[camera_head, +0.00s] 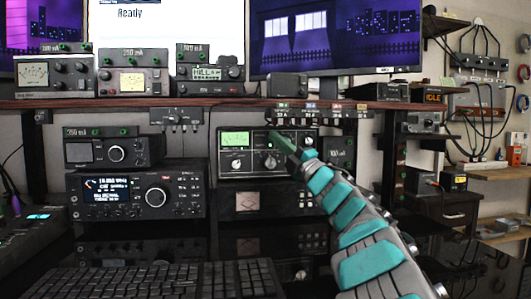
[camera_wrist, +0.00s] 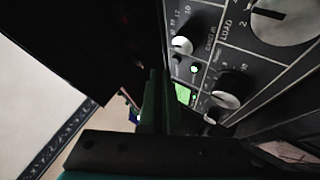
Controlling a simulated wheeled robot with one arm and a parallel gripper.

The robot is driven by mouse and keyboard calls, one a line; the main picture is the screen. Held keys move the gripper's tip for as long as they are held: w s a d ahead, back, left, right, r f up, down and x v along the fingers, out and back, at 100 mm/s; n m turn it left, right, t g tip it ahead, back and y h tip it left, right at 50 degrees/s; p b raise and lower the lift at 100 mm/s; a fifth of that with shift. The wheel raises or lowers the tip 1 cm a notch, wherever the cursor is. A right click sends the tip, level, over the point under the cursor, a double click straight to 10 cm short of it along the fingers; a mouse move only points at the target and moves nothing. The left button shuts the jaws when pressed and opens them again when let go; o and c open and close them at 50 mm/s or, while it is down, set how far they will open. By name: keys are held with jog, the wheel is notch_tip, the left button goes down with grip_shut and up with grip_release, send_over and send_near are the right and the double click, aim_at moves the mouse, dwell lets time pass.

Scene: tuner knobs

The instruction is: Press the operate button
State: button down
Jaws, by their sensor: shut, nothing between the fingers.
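The tuner (camera_head: 237,163) is a dark unit with a lit green meter (camera_head: 235,139) and several knobs, on the desk below the shelf. My gripper (camera_head: 283,142) is shut and empty, with its tips in front of the tuner's upper middle. The tips cover part of that face. My green fingers (camera_wrist: 155,100) are beside the panel there. I cannot read an operate label, and cannot tell whether the fingertips touch the face.
A transceiver (camera_head: 138,194) stands left of the tuner and a keyboard (camera_head: 160,279) lies in front. The shelf edge (camera_head: 130,103) with small meters and monitors runs above. A dark unit (camera_head: 342,153) is close on the tuner's right.

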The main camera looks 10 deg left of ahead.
jog(key=s, duration=0.1)
jog(key=s+d+b, duration=0.1)
jog(key=s, duration=0.3)
jog(key=shift+s+d, duration=0.15)
jog(key=shift+d, duration=0.1)
